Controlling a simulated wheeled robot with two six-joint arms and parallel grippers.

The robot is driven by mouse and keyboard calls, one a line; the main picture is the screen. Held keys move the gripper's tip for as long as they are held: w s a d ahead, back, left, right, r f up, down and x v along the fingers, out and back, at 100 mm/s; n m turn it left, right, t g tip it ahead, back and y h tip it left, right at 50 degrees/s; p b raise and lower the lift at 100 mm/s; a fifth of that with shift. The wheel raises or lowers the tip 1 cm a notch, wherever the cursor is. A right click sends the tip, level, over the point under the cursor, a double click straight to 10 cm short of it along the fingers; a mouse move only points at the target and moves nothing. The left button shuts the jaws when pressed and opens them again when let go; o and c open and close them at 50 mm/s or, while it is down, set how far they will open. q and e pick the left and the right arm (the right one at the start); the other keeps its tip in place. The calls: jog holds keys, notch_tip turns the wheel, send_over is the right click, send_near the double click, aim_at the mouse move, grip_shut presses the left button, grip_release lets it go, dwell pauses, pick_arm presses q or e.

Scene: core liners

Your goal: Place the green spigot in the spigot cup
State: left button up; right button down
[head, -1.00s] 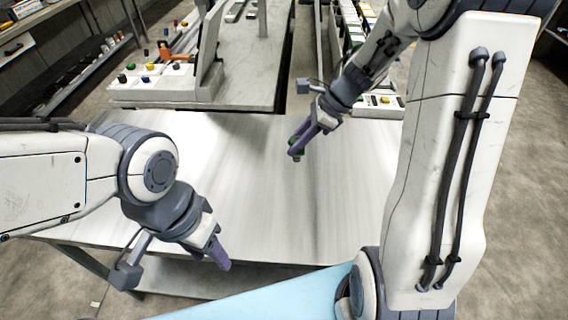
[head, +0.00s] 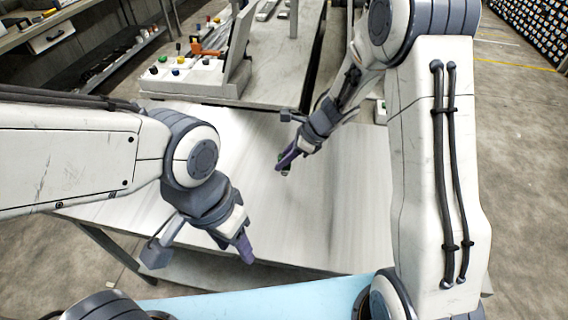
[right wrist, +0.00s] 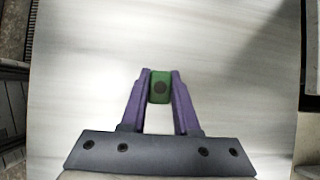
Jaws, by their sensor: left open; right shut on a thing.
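The green spigot (right wrist: 160,86) is between the purple fingertips of my right gripper (right wrist: 160,92) in the right wrist view. It shows as a small green block with a dark round spot. In the head view, my right gripper (head: 286,160) is over the pale table, and only a little of the green spigot (head: 286,170) shows at its tips. My left gripper (head: 246,252) is open and empty at the table's front edge. I cannot identify the spigot cup for certain in these views.
The pale table (head: 320,225) is bare around my right gripper. Behind it stands a white block (head: 180,85) with several coloured caps, beside an upright pale panel (head: 238,55). A grey bench (head: 290,75) runs back from there.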

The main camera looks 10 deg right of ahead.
jog(key=shift+f, duration=1.05)
jog(key=shift+f, duration=0.15)
jog(key=c, duration=0.7)
grip_release()
jog(key=shift+o, duration=0.2)
